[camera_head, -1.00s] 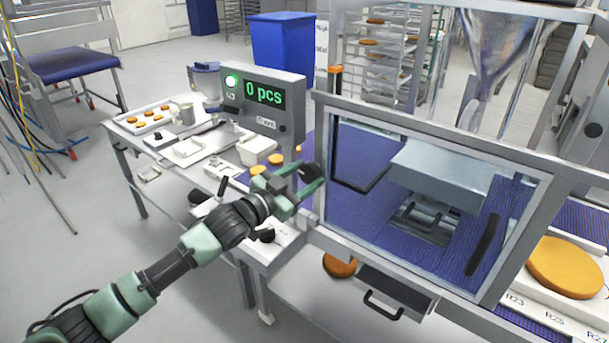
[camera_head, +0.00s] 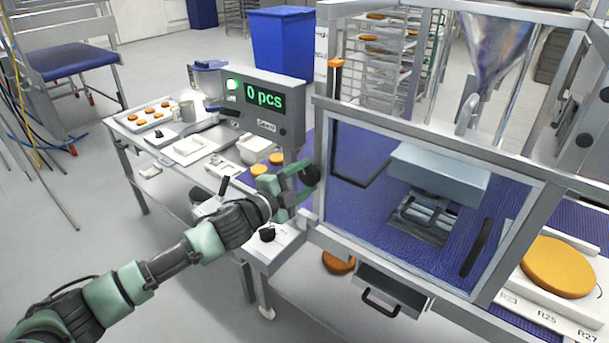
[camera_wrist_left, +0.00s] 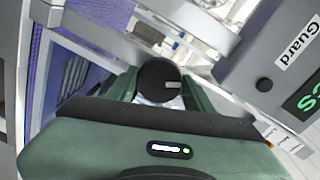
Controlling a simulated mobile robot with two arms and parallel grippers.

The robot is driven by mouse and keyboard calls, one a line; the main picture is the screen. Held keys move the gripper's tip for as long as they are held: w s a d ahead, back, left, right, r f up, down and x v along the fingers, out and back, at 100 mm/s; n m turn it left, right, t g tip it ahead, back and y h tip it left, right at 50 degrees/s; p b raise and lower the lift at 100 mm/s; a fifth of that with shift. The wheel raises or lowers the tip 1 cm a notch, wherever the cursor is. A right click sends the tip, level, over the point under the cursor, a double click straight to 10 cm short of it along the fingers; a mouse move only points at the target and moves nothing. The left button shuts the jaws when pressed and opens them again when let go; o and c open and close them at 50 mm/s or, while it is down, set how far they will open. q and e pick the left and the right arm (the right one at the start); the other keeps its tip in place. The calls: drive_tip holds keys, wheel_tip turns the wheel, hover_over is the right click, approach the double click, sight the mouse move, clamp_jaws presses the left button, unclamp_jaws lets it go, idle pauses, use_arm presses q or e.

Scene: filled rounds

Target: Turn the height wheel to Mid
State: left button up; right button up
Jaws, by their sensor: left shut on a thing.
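The height wheel is a black round knob (camera_head: 308,175) on the left side of the machine's frame. My left gripper (camera_head: 295,184) is shut on the wheel. In the left wrist view the wheel (camera_wrist_left: 156,76) sits between the two green fingers (camera_wrist_left: 160,92), and a light mark shows on its dark face. An orange pointer (camera_head: 334,63) is on the machine's left post, beside a white scale strip (camera_head: 321,50). The scale's lettering is too small to read surely. My right gripper is not in view.
A grey display box (camera_head: 263,103) reading "0 pcs" stands behind my gripper. A clear guard window (camera_head: 440,200) with a black handle (camera_head: 481,247) is to its right. A table (camera_head: 275,250) with black knobs, trays and orange rounds lies to the left.

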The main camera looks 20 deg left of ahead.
use_arm(q)
drive_tip(key=m+p, duration=0.1)
drive_tip(key=m, duration=0.4)
drive_tip(key=shift+y, duration=0.4)
idle(0.3)
drive_tip(key=o, duration=1.4)
drive_tip(key=shift+c, duration=0.2)
drive_tip(key=shift+s+a+f, duration=0.1)
drive_tip(key=shift+s+a, duration=0.05)
drive_tip(key=shift+s, duration=0.35)
drive_tip(key=b+v, duration=0.2)
drive_tip(key=v, duration=0.4)
drive_tip(key=shift+s+b, duration=0.3)
drive_tip(key=shift+s, duration=0.05)
